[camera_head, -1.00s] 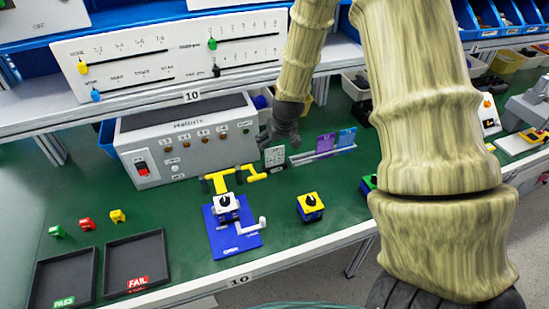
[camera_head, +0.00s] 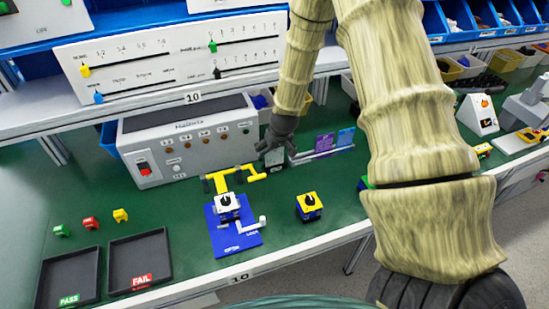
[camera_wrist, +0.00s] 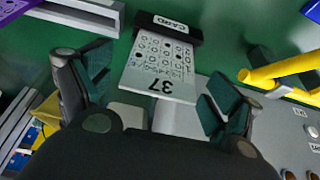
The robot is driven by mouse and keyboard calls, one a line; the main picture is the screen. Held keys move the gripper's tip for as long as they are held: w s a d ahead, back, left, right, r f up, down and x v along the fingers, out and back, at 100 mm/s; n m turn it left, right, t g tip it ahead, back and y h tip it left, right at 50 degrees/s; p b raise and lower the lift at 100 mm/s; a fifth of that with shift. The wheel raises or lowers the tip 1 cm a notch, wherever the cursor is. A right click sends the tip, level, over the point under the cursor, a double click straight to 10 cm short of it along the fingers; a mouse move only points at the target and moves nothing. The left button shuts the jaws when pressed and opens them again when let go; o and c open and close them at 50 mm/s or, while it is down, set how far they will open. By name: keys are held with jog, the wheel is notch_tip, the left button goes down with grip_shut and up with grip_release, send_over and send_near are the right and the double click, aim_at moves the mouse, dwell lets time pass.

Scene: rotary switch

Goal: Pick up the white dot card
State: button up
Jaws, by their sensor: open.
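The white dot card (camera_wrist: 160,65) stands in a dark holder (camera_wrist: 168,26) marked "CARD" in the wrist view. It shows rows of dots and the number 37, upside down. My gripper (camera_wrist: 155,92) is open, with one finger on each side of the card and visible gaps to both. In the head view my gripper (camera_head: 275,145) is at the card's place and hides most of it; the dark holder base (camera_head: 276,168) shows below.
Purple and blue cards (camera_head: 335,141) stand in a rack just right of my gripper. A yellow fixture (camera_head: 235,177) is close on the left. A grey control box (camera_head: 185,140) stands behind to the left.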

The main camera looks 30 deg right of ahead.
jog(key=c, duration=1)
